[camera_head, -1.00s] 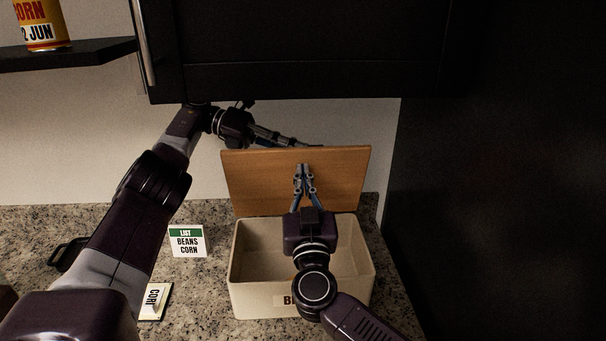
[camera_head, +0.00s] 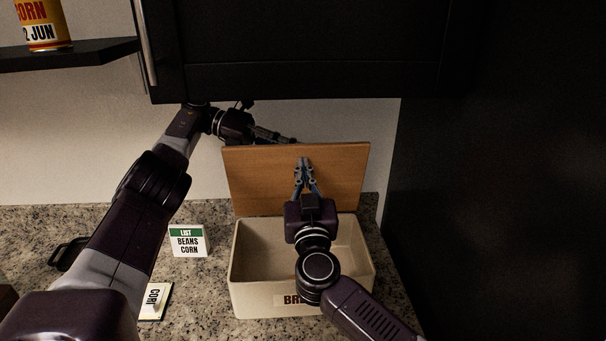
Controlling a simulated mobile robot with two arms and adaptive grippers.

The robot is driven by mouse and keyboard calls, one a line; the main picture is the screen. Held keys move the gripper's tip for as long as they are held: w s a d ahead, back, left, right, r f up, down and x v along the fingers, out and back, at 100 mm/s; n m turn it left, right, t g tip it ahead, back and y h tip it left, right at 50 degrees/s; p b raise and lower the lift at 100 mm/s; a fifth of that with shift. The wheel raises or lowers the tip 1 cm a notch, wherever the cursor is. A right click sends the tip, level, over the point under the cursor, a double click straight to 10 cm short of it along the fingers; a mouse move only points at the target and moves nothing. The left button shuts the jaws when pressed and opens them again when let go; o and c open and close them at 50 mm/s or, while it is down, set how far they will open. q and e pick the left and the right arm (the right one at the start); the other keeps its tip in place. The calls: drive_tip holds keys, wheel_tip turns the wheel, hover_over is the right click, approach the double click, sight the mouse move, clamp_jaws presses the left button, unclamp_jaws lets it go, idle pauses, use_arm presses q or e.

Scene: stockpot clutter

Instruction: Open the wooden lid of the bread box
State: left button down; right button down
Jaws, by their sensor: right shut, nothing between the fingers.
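The bread box (camera_head: 247,297) is a cream box on the counter, its label partly covered by my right arm. Its wooden lid (camera_head: 250,183) stands raised, roughly upright, at the back edge of the box. The part of the box interior that shows is empty. My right gripper (camera_head: 303,160) is shut and empty, its fingertips at the front face of the lid; I cannot tell whether they touch it. My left gripper (camera_head: 290,141) reaches in behind the lid's top edge, its fingertips partly hidden, and I cannot tell whether it is open.
A dark cabinet (camera_head: 300,50) hangs above. A can (camera_head: 40,25) stands on a shelf (camera_head: 90,52) at upper left. A dark panel (camera_head: 490,200) closes the right side.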

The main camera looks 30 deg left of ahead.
use_arm(q)
drive_tip(key=shift+s+d+r, duration=0.15)
drive_tip(key=shift+s+d, duration=0.2)
drive_tip(key=shift+d, duration=0.05)
use_arm(e)
drive_tip(key=shift+w+a+r, duration=0.1)
drive_tip(key=shift+a+r, duration=0.1)
use_arm(q)
drive_tip(key=c, duration=2)
unclamp_jaws()
drive_tip(key=shift+s+a, duration=0.1)
drive_tip(key=shift+o, duration=0.2)
drive_tip(key=shift+a, duration=0.1)
drive_tip(key=shift+w+f, duration=0.25)
drive_tip(key=shift+w, duration=0.1)
drive_tip(key=shift+r, duration=0.15)
use_arm(e)
drive_tip(key=v, duration=0.8)
drive_tip(key=shift+w+d+f, duration=0.2)
drive_tip(key=shift+f, duration=0.2)
